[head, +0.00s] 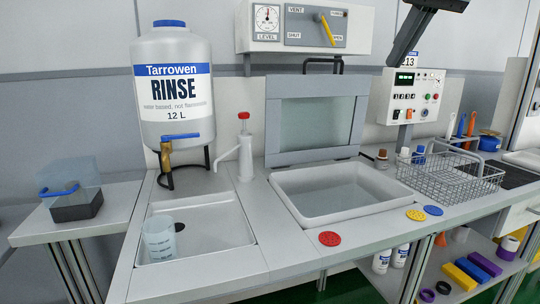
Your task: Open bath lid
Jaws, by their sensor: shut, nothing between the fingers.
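The bath (292,207) is a pale rectangular basin set in the counter, with clear liquid inside. Its lid (272,118), a grey frame with a greenish window, stands upright behind the basin, hinged along the back edge. The lid's dark handle (323,60) is at its top edge, below the wall panel. The basin's top is uncovered.
Left are a RINSE container (172,110), a pump bottle (245,150) and a sink (240,240) holding a beaker (160,238). A wire basket (450,180) stands to the right. Red, yellow and blue discs lie on the front ledge. A level panel (352,30) hangs above the lid.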

